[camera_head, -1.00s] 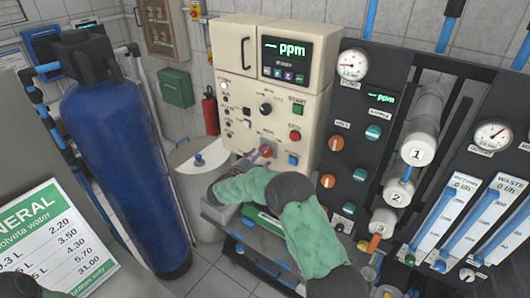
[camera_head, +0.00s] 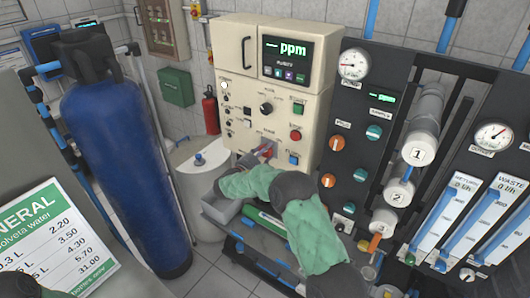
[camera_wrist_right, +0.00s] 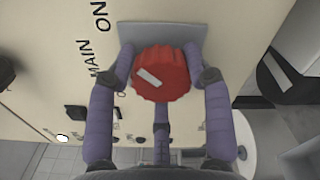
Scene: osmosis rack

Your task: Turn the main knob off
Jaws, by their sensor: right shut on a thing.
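The red main knob (camera_wrist_right: 165,72) sits on a grey plate on the cream panel in the right wrist view. Its white stripe lies slanted on the left part of its face. The words MAIN and ON are printed beside it, with part of another label half hidden by a finger. My right gripper (camera_wrist_right: 160,80) is shut around the knob, with purple fingers on both sides and one below. In the head view the knob (camera_head: 265,154) is partly covered by the gripper, and my green-sleeved right arm reaches up to it. My left gripper is not in view.
The cream control panel (camera_head: 286,80) carries other knobs and buttons close around the main knob. A dark panel with gauges and orange knobs (camera_head: 336,144) stands to the right. A blue tank (camera_head: 125,170) and a price board (camera_head: 50,240) stand at the left.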

